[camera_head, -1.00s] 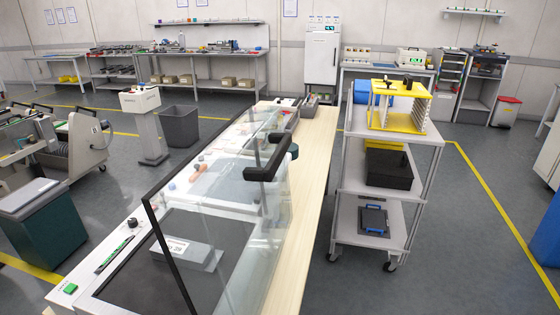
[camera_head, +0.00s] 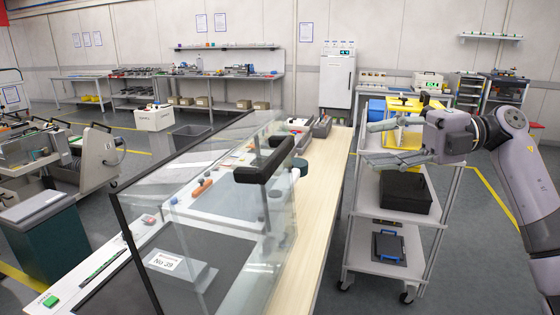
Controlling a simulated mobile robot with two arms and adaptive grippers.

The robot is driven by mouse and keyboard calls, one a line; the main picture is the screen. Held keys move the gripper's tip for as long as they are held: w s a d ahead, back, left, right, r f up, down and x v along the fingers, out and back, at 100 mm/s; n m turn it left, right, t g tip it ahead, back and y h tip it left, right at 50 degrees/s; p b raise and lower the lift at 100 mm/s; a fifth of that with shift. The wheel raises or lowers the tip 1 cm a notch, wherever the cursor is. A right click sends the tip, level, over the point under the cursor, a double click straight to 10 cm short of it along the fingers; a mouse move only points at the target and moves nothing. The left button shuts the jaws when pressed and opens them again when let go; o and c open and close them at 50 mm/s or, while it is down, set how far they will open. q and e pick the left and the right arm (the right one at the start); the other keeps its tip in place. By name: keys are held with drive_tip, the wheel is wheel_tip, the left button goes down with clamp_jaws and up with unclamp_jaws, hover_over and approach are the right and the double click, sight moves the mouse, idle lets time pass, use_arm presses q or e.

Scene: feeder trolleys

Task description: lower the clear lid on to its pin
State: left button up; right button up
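The clear lid (camera_head: 175,185) has black edge strips and a black bar handle (camera_head: 265,162). I cannot make out the pin for certain. My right gripper (camera_head: 373,142) comes in from the right, above the trolley and well to the right of the handle. Its two grey fingers point left, spread apart with nothing between them. My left gripper is out of view.
A white trolley (camera_head: 410,228) with a black box (camera_head: 405,191) and a yellow rack (camera_head: 403,134) stands to the right, beyond a floor gap.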

sight(283, 156)
drive_tip(key=a+p, duration=0.1)
drive_tip(key=a, duration=0.4)
drive_tip(key=s+a+f, duration=0.1)
drive_tip(key=a, duration=0.5)
drive_tip(key=a+p, duration=0.1)
drive_tip(key=a, duration=0.5)
drive_tip(key=shift+s+f+p, duration=0.15)
drive_tip(key=shift+f+p, duration=0.15)
drive_tip(key=shift+f, duration=0.05)
drive_tip(key=shift+c, duration=0.3)
clamp_jaws()
